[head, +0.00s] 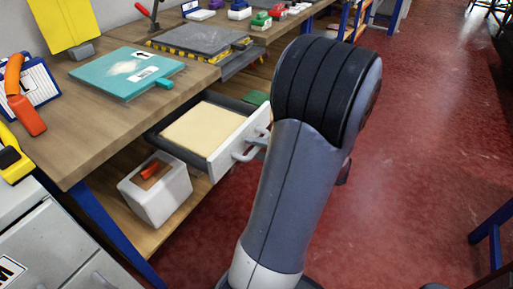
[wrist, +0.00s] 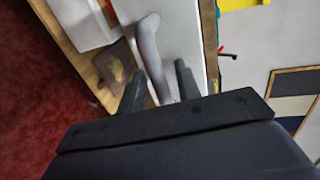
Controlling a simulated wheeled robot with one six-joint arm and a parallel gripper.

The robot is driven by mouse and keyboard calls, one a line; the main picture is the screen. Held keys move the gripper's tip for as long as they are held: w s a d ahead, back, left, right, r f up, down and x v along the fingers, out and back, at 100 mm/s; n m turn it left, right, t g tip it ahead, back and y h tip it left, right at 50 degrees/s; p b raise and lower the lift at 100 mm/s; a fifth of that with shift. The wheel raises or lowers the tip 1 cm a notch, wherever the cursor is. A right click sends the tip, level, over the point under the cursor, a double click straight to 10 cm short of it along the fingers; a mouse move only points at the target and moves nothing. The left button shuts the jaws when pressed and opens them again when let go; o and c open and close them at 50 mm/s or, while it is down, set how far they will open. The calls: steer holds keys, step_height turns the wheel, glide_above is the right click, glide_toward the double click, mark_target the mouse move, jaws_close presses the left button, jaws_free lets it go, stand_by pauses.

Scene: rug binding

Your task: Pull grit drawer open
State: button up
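The drawer (head: 240,133) has a white front and dark side walls and stands pulled out from under the wooden bench. A pale sand-coloured fill lies inside it. Its pale handle (head: 246,150) is on the front, partly hidden by my arm. My gripper is hidden behind my arm in the head view. In the wrist view, my gripper (wrist: 159,75) has its two dark fingers apart, with the grey-white handle (wrist: 147,45) between them. The handle is close to the left finger, and a gap shows on the right. I cannot tell whether the left finger touches it.
A white bin (head: 158,190) stands on the lower shelf. The bench top (head: 110,118) above the drawer bears a teal board (head: 125,75) and a grey slab (head: 197,40). Open red floor (head: 425,140) lies to the right.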

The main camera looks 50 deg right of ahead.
steer(key=a+p+v, duration=0.1)
steer(key=v, duration=0.9)
steer(key=shift+s+d, duration=0.35)
steer(key=shift+d, duration=0.1)
steer(key=shift+w, duration=0.1)
steer(key=b+x, duration=0.1)
steer(key=x, duration=0.9)
steer(key=shift+w, duration=0.5)
